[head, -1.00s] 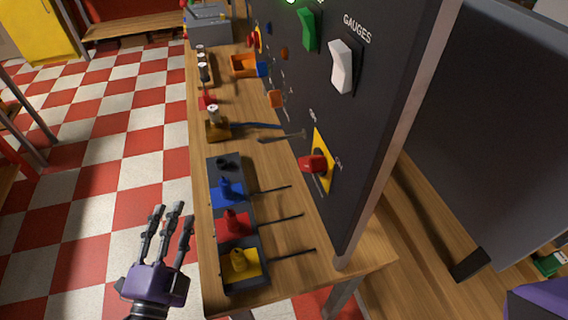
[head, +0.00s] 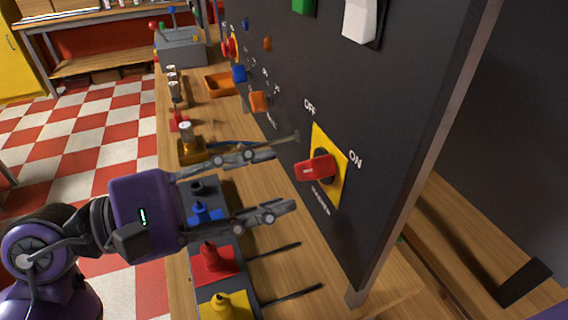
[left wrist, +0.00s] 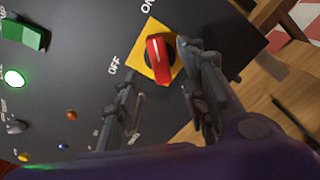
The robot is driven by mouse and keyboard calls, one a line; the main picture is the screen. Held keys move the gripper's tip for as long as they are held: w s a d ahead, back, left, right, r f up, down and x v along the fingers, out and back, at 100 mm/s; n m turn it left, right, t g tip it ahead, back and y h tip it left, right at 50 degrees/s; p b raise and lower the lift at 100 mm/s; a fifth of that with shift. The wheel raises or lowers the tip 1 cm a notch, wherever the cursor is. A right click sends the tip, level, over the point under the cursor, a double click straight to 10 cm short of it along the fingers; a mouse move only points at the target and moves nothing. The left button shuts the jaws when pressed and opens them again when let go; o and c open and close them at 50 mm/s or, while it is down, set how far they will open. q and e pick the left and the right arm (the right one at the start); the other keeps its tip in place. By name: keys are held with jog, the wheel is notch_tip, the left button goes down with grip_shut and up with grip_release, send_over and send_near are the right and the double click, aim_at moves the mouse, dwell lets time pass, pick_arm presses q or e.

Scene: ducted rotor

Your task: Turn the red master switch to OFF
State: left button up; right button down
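The red master switch (head: 316,168) is a knob on a yellow plate (head: 333,190) on the dark upright panel, with OFF printed above it and ON to its right. Which mark its handle points to is not clear. My left gripper (head: 282,182) is in front of the switch, to its left in the head view, fingers spread and pointing at the panel. In the left wrist view the red knob (left wrist: 159,60) shows between the two sides of the open gripper (left wrist: 157,65); I see no clear contact. My right gripper is not in view.
The dark panel (head: 400,110) stands on a wooden bench and carries other switches, including a white one (head: 360,20) above. Blue, red (head: 213,262) and yellow (head: 225,304) pieces stand on the bench under my left gripper. An orange tray (head: 220,85) lies farther back.

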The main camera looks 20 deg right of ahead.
aim_at(303, 172)
pick_arm(q)
jog(key=d, duration=0.5)
jog(key=shift+w+d+p, duration=0.1)
jog(key=shift+d+p, duration=0.25)
grip_shut()
